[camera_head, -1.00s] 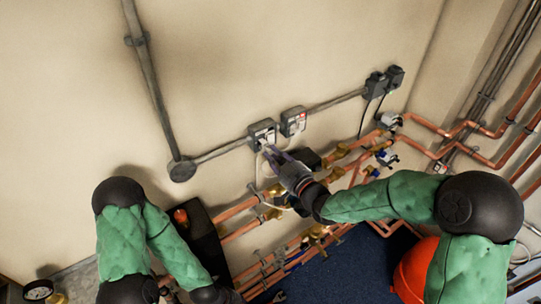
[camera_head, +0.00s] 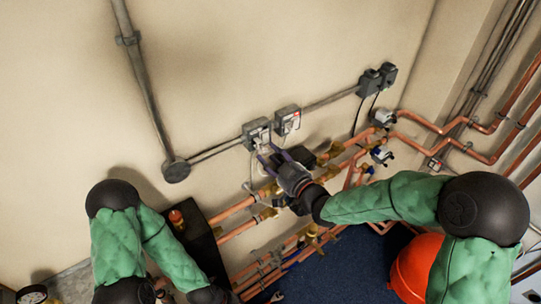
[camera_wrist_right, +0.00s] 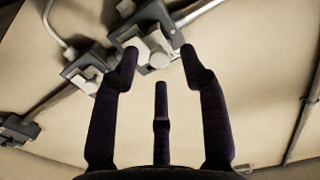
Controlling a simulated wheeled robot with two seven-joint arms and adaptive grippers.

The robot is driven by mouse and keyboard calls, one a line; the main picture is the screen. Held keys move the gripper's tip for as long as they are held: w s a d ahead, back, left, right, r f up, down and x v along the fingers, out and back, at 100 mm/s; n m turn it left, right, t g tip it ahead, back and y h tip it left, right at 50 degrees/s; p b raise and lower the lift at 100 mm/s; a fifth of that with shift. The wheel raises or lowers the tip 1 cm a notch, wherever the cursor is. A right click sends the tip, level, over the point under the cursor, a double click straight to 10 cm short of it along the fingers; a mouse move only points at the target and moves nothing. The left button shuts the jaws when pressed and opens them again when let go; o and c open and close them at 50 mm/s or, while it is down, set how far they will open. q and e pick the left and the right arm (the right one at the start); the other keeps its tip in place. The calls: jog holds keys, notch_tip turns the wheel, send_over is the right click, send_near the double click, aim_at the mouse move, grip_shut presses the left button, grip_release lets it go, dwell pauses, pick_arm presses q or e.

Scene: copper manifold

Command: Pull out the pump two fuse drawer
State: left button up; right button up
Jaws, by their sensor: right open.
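Two grey fused switch boxes sit side by side on the wall conduit: the left box (camera_head: 257,131) and the right box (camera_head: 287,119). I cannot read their labels, so I cannot tell which is pump two. My right gripper (camera_head: 267,153) is open just below the left box, its fingers pointing up at it. In the right wrist view, the picture is turned over; the left box (camera_wrist_right: 150,22) lies beyond the spread fingers (camera_wrist_right: 159,54), and a pale drawer-like part (camera_wrist_right: 160,58) on it shows between the fingertips. I cannot tell contact. The right box (camera_wrist_right: 88,70) is beside it. My left gripper is out of view.
Copper pipes with brass valves (camera_head: 268,190) run below the boxes. Black sockets (camera_head: 370,82) with hanging cables are to the right. A round conduit junction (camera_head: 176,171) is to the left. A red vessel (camera_head: 417,268) stands low at right.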

jog(key=v, duration=1.1)
jog(key=shift+s+d, duration=0.2)
